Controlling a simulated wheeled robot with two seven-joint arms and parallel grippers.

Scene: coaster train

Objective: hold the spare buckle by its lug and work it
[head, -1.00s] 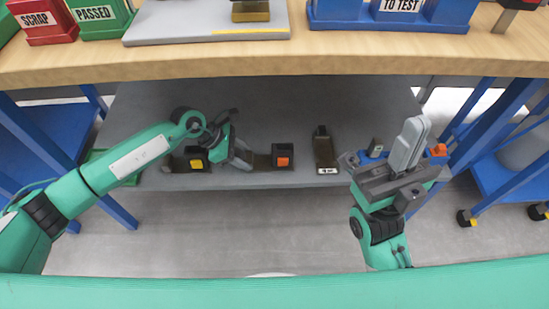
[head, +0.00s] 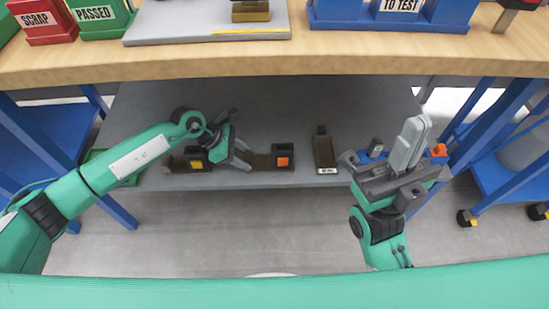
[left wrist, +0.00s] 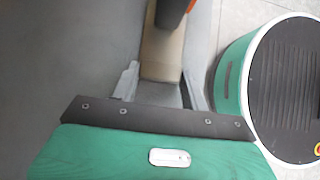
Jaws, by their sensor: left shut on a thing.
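The spare buckle (head: 282,158), dark with an orange button, sits near the front of the grey lower shelf. My left gripper (head: 244,158) reaches down to it from the left and is shut on the brown lug at its left side. In the left wrist view the tan lug (left wrist: 160,58) runs up between the fingers (left wrist: 160,92), with the dark body and orange button (left wrist: 174,12) beyond at the top edge. The fingers hide part of the lug. My right gripper (head: 408,145) is held up at the right, apart from the buckle; its pale fingers are together and seem empty.
A buckle with a yellow button (head: 197,162) lies left of my left gripper. A brown strap piece with a white label (head: 325,155) lies right of the spare buckle. The wooden bench top (head: 300,60) overhangs the shelf (head: 350,105). Blue legs stand on both sides.

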